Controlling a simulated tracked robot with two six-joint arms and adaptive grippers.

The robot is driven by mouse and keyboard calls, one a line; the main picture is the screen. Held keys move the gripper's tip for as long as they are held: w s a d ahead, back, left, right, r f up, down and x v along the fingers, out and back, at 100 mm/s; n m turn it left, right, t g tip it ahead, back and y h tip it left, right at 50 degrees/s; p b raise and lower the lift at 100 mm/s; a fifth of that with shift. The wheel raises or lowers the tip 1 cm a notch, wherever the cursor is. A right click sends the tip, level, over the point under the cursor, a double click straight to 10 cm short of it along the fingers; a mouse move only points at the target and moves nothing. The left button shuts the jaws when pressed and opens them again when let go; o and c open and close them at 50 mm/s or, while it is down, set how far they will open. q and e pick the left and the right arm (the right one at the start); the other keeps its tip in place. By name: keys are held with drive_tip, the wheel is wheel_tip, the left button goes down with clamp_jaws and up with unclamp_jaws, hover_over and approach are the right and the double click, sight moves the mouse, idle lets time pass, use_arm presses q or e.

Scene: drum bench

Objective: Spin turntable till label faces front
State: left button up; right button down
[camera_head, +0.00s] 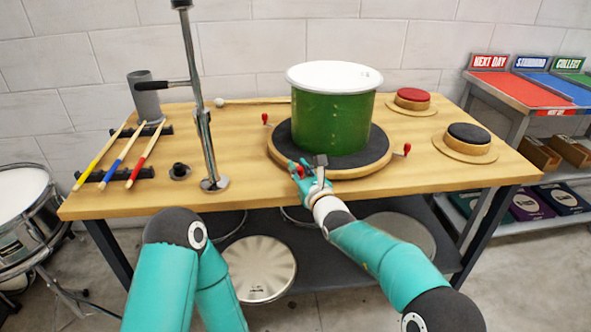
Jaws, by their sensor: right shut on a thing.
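A green drum (330,120) with a white top (334,76) stands upright on the round turntable (352,172), which has a dark top and a wooden rim. No label shows on the side of the drum facing me. Red-knobbed handles stand at the turntable's rim, one at the back left (265,119) and one at the right (407,149). My right gripper (306,172) is at the front-left rim, shut on another red-knobbed handle (299,171), which its fingers mostly hide. My left arm shows at the lower left, but its gripper is out of view.
A metal stand (205,150) rises from the wooden table (240,174) left of the turntable. Yellow, blue and red drumsticks lie on a rack at the left. Red (411,97) and black (467,138) round pads sit at the right. The front-left tabletop is partly clear.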

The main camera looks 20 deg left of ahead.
drive_tip(key=c, duration=1)
unclamp_jaws()
drive_tip(key=shift+s+a+f, duration=0.25)
drive_tip(key=shift+s+a, duration=0.05)
drive_tip(key=shift+a, duration=0.1)
drive_tip(key=shift+w+d, duration=0.1)
drive_tip(key=shift+r, duration=0.15)
drive_tip(key=shift+d, duration=0.15)
drive_tip(key=v, duration=1.1)
drive_tip(key=shift+s+d, duration=0.25)
drive_tip(key=shift+s, duration=0.05)
